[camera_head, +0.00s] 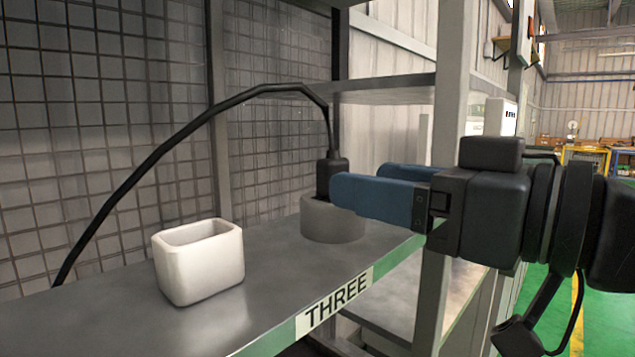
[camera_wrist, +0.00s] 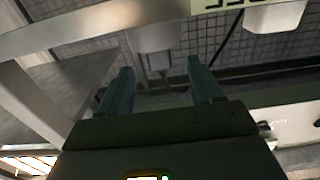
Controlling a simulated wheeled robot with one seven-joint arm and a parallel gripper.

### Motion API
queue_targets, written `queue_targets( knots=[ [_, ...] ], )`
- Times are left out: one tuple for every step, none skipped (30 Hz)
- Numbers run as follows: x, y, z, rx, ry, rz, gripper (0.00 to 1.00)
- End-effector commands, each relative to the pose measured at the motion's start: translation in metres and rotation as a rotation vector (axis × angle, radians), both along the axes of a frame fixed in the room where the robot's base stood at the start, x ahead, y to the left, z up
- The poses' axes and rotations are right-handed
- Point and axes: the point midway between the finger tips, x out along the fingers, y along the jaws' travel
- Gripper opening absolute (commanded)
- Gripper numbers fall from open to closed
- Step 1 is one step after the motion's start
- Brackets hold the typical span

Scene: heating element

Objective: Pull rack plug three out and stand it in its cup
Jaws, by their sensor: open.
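The black plug (camera_head: 325,175) stands upright in a round grey holder (camera_head: 333,227) on the shelf labelled THREE. A black cable runs from its top. A white square cup (camera_head: 200,267) stands upright to the left on the same shelf; no plug shows in it. My gripper (camera_head: 358,180) is open and comes in level from the right at the plug's height. Its nearer blue finger overlaps the plug's right edge. In the wrist view the grey holder (camera_wrist: 154,38) appears inverted, beyond and between my fingertips (camera_wrist: 160,66). No contact with the plug is visible.
The shelf's front edge carries the THREE label (camera_head: 335,301). A grey post (camera_head: 446,150) rises behind my gripper, and another shelf (camera_head: 385,88) lies above. The cable (camera_head: 150,160) arches over the white cup. The shelf surface between cup and holder is clear.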

Motion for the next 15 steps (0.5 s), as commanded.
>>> queue_targets(
  knots=[
    [0.002, 0.003, 0.001, -0.001, 0.001, 0.002, 0.65],
    [0.003, 0.004, 0.001, -0.002, 0.001, 0.002, 0.65],
    [0.006, 0.007, 0.001, -0.001, 0.002, 0.002, 0.65],
    [0.007, 0.01, 0.001, -0.001, 0.002, 0.003, 0.65],
    [0.009, 0.013, 0.001, 0.0, 0.001, 0.004, 0.65],
    [0.012, 0.016, 0.001, -0.001, 0.001, 0.003, 0.65],
    [0.014, 0.018, 0.001, -0.002, 0.001, 0.002, 0.65],
    [0.016, 0.02, 0.001, -0.002, 0.001, 0.002, 0.65],
    [0.018, 0.023, 0.001, -0.002, 0.001, 0.003, 0.65],
    [0.02, 0.026, 0.001, -0.001, 0.001, 0.003, 0.65],
    [0.022, 0.029, 0.002, -0.001, 0.002, 0.004, 0.65],
    [0.026, 0.033, 0.002, -0.002, 0.003, 0.003, 0.65],
    [0.029, 0.036, 0.002, -0.002, 0.003, 0.003, 0.65],
    [0.032, 0.04, 0.002, 0.0, 0.003, 0.003, 0.65],
    [0.036, 0.045, 0.002, -0.002, 0.003, 0.004, 0.65]
  ],
)
